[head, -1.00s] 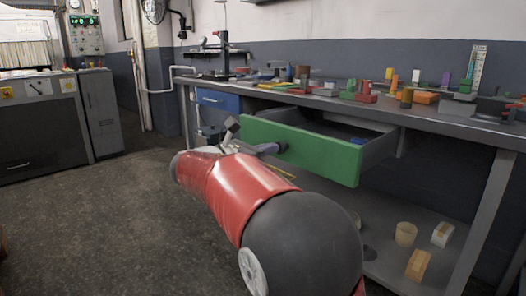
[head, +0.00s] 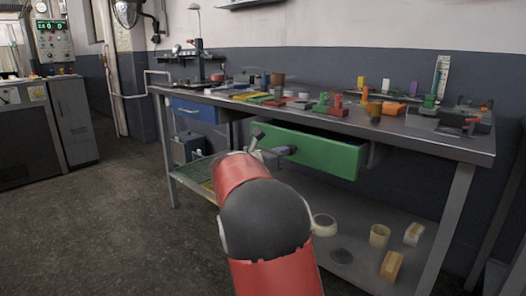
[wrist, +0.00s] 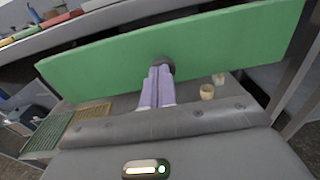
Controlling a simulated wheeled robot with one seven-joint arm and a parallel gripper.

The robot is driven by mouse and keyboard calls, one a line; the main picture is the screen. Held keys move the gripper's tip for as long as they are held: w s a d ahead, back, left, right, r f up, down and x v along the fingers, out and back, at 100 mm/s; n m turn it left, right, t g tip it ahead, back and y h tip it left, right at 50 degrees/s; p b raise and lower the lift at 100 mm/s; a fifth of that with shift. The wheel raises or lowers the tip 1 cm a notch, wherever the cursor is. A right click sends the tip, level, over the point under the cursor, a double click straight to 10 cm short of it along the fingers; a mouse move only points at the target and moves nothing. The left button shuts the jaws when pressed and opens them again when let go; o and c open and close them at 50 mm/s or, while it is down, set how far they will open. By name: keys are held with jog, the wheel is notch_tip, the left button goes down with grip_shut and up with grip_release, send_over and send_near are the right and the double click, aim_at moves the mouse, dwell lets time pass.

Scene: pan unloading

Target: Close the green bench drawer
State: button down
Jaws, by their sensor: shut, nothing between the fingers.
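The green drawer (head: 325,155) under the workbench stands partly open, its front out from the bench and a strip of grey side showing at its right end. In the wrist view its green front (wrist: 220,42) spans the picture, with a dark round knob (wrist: 163,60) in the middle. My gripper (head: 291,150) is in front of the drawer face at the knob. In the wrist view its purple fingers (wrist: 159,72) are together, with their tips at or touching the knob; exact contact is hard to tell. My red arm hides part of the space below the drawer.
The workbench (head: 455,147) carries several small coloured parts on top. A closed blue drawer (head: 192,110) is to the left. The lower shelf holds a round beige cup (head: 379,235) and blocks. The floor at left is clear.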

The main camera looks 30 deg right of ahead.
aim_at(299, 143)
jog(key=p+x, duration=0.2)
jog(key=x, duration=0.7)
jog(key=shift+w+d+r+p, duration=0.1)
jog(key=shift+w+r+p, duration=0.1)
jog(key=shift+w+p, duration=0.1)
jog(key=shift+d, duration=0.1)
jog(key=shift+s+d+r, duration=0.1)
